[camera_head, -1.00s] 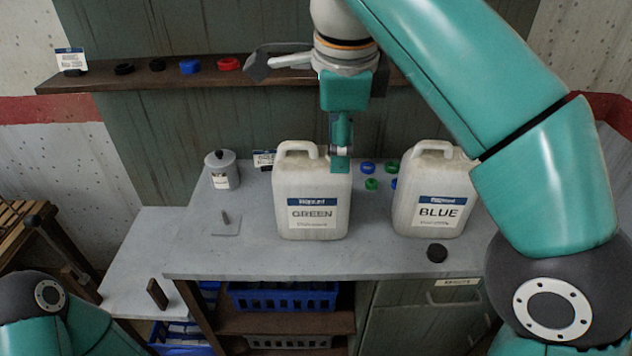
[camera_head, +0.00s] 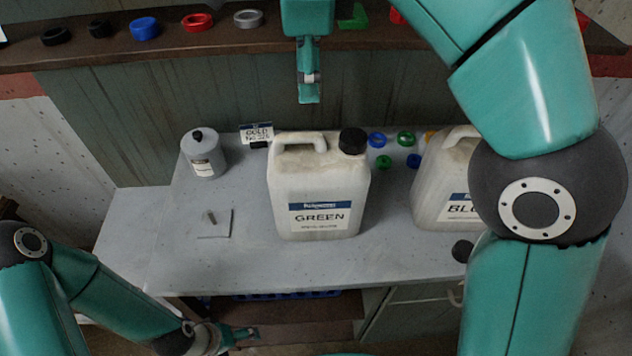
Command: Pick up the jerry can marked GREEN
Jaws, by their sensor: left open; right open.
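The jerry can marked GREEN (camera_head: 318,190) stands upright on the grey bench. It is off-white, with a moulded handle at its top left and a black cap (camera_head: 353,141) at its top right. My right gripper (camera_head: 309,95) is open, pointing down above and behind the can, apart from it. My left gripper (camera_head: 245,335) is open, low in front of the bench's front edge and well below the can. A second jerry can marked BLUE (camera_head: 440,180) stands to the right, partly hidden by my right arm.
A grey canister (camera_head: 203,155) and a small plate with a peg (camera_head: 215,223) stand left of the can. Several coloured rings lie behind it. A shelf (camera_head: 105,52) with rings runs along the wall. Bench (camera_head: 250,262) in front of the can is clear.

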